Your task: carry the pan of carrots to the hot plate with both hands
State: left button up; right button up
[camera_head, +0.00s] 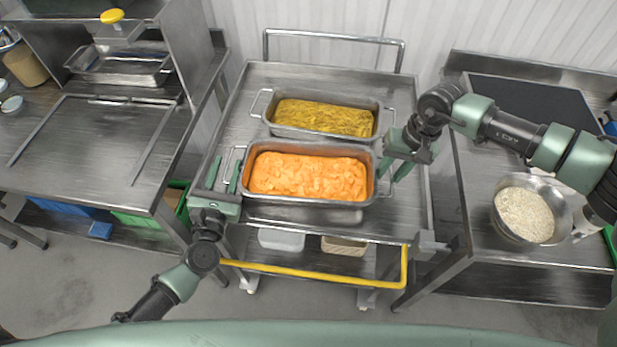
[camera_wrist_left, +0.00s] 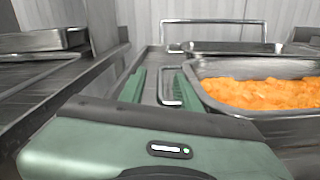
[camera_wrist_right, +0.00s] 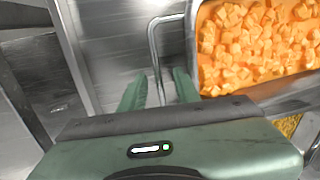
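The pan of carrots (camera_head: 308,147), a steel pan of orange chunks, sits on the steel cart (camera_head: 400,215), nearer its front edge. It has a wire handle at each end. My left gripper (camera_head: 224,174) is at its left end, with open fingers either side of the left handle (camera_wrist_left: 160,82). My right gripper (camera_head: 393,170) is at its right end, also open, with the right handle (camera_wrist_right: 153,45) between its fingers. A dark flat plate, which looks like the hot plate (camera_head: 535,100), is on the right counter, partly behind my right arm.
A second pan with yellow food (camera_head: 322,117) stands close behind the carrots. A bowl of rice (camera_head: 524,214) is on the right counter (camera_head: 480,255), across a gap from the cart. The left counter (camera_head: 90,150) holds an empty steel tray (camera_head: 120,65). The cart has a push rail (camera_head: 335,33) at the back.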

pick_arm(q)
jog(key=shift+c, duration=0.3)
pick_arm(e)
jog(key=shift+c, duration=0.3)
pick_arm(q)
grip_shut()
pick_arm(e)
grip_shut()
jog(key=shift+r, duration=0.1)
pick_arm(q)
jog(key=shift+r, duration=0.25)
pick_arm(e)
jog(key=shift+w+r, duration=0.1)
jog(key=shift+r, duration=0.1)
